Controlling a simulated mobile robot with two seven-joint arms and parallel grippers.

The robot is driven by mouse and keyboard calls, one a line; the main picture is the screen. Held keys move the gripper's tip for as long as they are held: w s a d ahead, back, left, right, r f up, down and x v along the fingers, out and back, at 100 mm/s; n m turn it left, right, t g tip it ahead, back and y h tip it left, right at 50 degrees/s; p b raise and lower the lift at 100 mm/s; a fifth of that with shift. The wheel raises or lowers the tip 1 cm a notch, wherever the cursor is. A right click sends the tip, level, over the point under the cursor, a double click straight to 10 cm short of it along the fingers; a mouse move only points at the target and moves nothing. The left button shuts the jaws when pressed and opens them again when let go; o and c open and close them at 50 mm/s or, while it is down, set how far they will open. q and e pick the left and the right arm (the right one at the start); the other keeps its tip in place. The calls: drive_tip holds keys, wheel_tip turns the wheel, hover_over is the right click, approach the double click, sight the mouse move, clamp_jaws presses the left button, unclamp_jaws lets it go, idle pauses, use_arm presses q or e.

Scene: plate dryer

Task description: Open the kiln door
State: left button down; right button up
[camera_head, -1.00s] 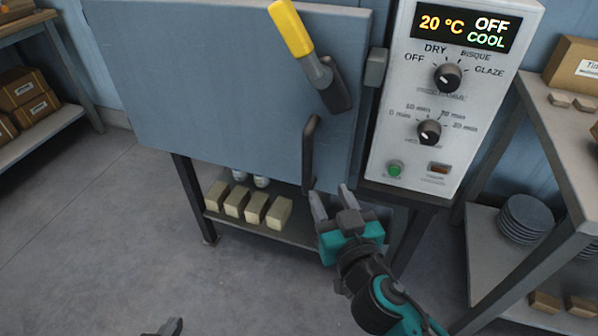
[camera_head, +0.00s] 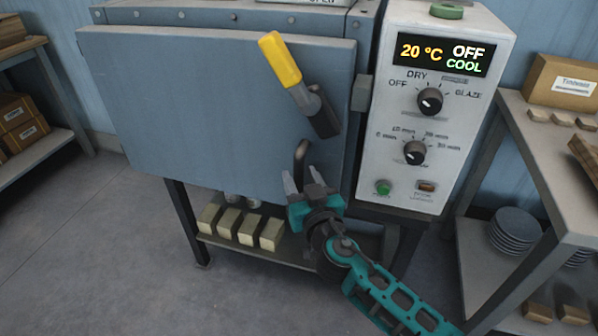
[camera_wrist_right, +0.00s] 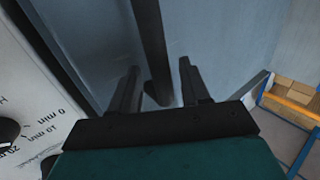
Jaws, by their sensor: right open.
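The kiln door (camera_head: 200,110) is a wide blue-grey panel that looks shut against the kiln front. A latch lever with a yellow grip (camera_head: 280,60) sits near its right edge, tilted up and to the left. Below it is a dark vertical door handle (camera_head: 301,152); its lower part is hidden by my gripper. My right gripper (camera_head: 299,180) is open at the handle's lower part. In the right wrist view, the handle (camera_wrist_right: 150,45) shows between the two spread fingers (camera_wrist_right: 157,82); I cannot tell whether they touch it. My left gripper is out of view.
The control panel (camera_head: 430,130) with a display and two knobs stands right of the door. A shelf with plates (camera_head: 515,230) and boxes is at the right. Pale blocks (camera_head: 248,230) sit on the shelf under the kiln. The floor at the left is clear.

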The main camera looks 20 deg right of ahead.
drive_tip(key=shift+w, duration=0.85)
clamp_jaws()
